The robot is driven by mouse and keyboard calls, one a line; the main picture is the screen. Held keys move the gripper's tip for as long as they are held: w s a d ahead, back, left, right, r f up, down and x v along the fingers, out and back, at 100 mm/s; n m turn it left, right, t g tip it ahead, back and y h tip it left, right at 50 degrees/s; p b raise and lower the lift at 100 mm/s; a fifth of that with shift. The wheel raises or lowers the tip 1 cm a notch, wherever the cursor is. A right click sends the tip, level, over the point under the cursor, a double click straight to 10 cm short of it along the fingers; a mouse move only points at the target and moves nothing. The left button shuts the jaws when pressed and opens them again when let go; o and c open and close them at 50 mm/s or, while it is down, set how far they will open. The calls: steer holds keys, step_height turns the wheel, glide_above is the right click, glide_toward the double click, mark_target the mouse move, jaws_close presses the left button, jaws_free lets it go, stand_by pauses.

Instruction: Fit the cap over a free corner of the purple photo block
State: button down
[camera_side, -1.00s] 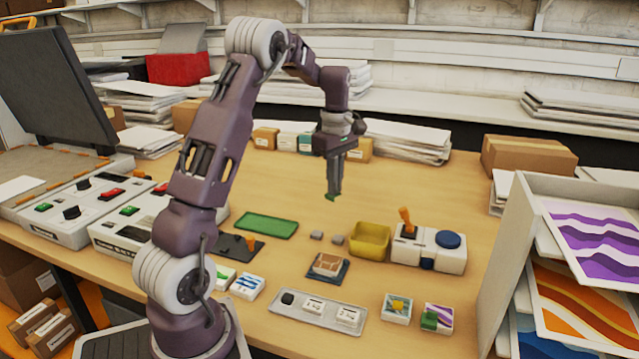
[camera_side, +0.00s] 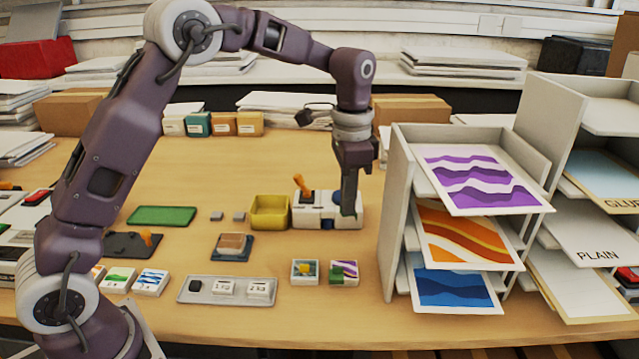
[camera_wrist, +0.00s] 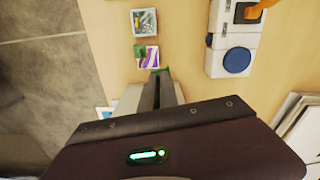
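The purple photo block (camera_side: 350,267) is a small white block with a purple-striped top, lying flat on the table at the front. A green piece (camera_side: 337,274) covers part of its left side; both also show in the wrist view, the block (camera_wrist: 151,57) with the green piece (camera_wrist: 140,63). My gripper (camera_side: 347,212) points down, above and behind the block, clear of it. In the wrist view its fingers (camera_wrist: 161,74) are close together on a small green cap (camera_wrist: 160,70), mostly hidden by the fingers. In the side view the cap is hard to make out.
A grey tray (camera_side: 206,299) lies farther left. Behind stand a yellow bin (camera_side: 269,212) and a white device (camera_side: 318,222) with an orange lever. A white print rack (camera_side: 397,215) rises close on the right.

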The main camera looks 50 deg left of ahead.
steer(key=d+m, duration=0.2)
glide_toward(351, 265)
steer(key=shift+f, duration=2.85)
steer(key=shift+f, duration=0.35)
steer(key=c, duration=1.9)
jaws_free()
steer(key=shift+w+r, duration=0.1)
steer(key=shift+r, duration=0.1)
